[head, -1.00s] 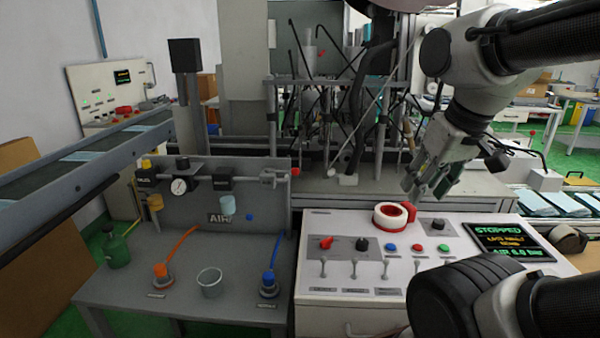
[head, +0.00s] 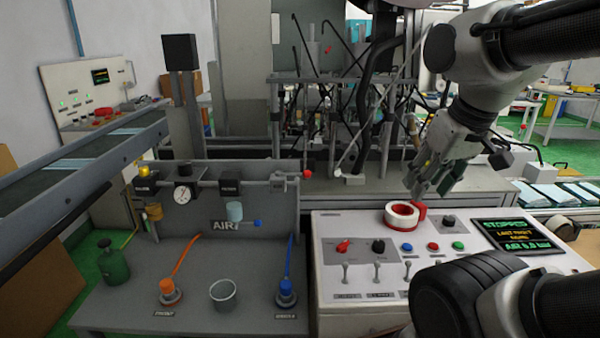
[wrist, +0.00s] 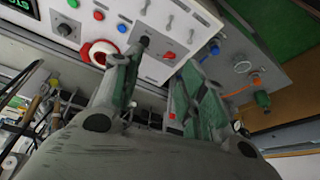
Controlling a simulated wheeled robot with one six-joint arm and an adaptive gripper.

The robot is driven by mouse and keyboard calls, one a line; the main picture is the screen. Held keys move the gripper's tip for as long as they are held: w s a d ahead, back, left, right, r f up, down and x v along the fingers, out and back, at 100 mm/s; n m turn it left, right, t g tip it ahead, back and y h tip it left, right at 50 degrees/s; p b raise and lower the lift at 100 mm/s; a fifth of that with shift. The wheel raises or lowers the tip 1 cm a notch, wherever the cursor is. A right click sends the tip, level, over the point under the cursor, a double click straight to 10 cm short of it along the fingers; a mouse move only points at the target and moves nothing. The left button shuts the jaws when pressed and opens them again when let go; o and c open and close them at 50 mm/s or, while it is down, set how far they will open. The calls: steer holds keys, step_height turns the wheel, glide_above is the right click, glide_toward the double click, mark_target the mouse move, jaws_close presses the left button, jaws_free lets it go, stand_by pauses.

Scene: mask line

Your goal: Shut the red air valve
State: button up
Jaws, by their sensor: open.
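The red air valve appears as a small red knob (head: 307,174) at the right end of the pipe on the grey AIR panel (head: 270,200). A small red spot (wrist: 173,116) between my fingers in the wrist view may be the same knob. My gripper (head: 437,178) is open and empty, above the back of the control console, to the right of the knob and apart from it. Its two spread fingers (wrist: 160,85) show in the wrist view. The pressure gauge (head: 182,194) sits left on the same pipe.
The console (head: 330,285) holds a red-white tape roll (head: 402,215), several switches and a screen (head: 516,236) reading STOPPED and AIR 6.0 bar. A cup (head: 223,294) and orange and blue hose fittings stand on the grey bench (head: 200,265). Machine frames stand behind.

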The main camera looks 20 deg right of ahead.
steer(key=m+t+y, duration=0.2)
steer(key=m+y, duration=0.9)
steer(key=y, duration=0.3)
glide_toward(307, 174)
steer(key=w+a+f, duration=0.1)
steer(key=w+a, duration=0.1)
steer(key=x, duration=0.7)
steer(key=shift+w+a+f, duration=0.15)
steer(key=shift+a, duration=0.05)
jaws_close()
